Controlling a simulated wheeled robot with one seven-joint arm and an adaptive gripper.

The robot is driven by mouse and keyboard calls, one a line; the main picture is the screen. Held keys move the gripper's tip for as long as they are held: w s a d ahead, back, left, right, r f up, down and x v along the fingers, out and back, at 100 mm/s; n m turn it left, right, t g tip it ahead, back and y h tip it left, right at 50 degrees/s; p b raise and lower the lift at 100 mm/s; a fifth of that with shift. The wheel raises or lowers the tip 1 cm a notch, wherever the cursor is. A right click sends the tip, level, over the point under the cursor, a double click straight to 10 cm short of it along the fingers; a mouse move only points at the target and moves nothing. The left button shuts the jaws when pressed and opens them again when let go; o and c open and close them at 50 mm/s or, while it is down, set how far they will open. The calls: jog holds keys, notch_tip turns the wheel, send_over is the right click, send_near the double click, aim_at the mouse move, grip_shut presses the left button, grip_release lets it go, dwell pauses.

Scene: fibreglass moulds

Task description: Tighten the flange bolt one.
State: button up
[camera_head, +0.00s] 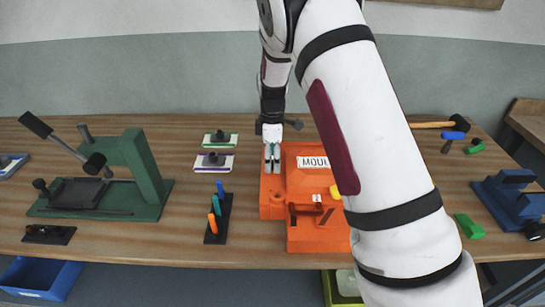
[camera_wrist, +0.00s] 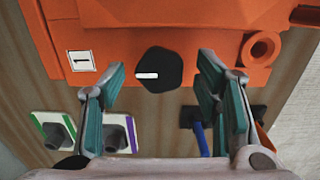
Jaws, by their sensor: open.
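The orange mould (camera_head: 319,240) stands on the bench, marked with a white label starting "MOUL"; my arm covers its right part. In the wrist view the mould's orange body (camera_wrist: 200,20) fills the top. Flange bolt one (camera_wrist: 160,69) is a black knob with a white mark pointing left, beside a label "1" (camera_wrist: 81,61). My gripper (camera_head: 272,166) is over the mould's back left corner, pointing down. In the wrist view my gripper (camera_wrist: 163,76) is open and empty, with the knob between its fingers in the picture. I cannot tell their height apart. The knob is hidden in the head view.
A green press (camera_head: 145,175) stands at the left. Two pads with handles (camera_head: 214,162) and a black rack (camera_head: 217,225) of coloured pens lie left of the mould. A blue vise (camera_head: 510,200), green block (camera_head: 468,227) and mallet (camera_head: 440,124) are at the right.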

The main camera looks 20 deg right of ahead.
jog(key=c, duration=1.1)
jog(key=shift+c, duration=0.2)
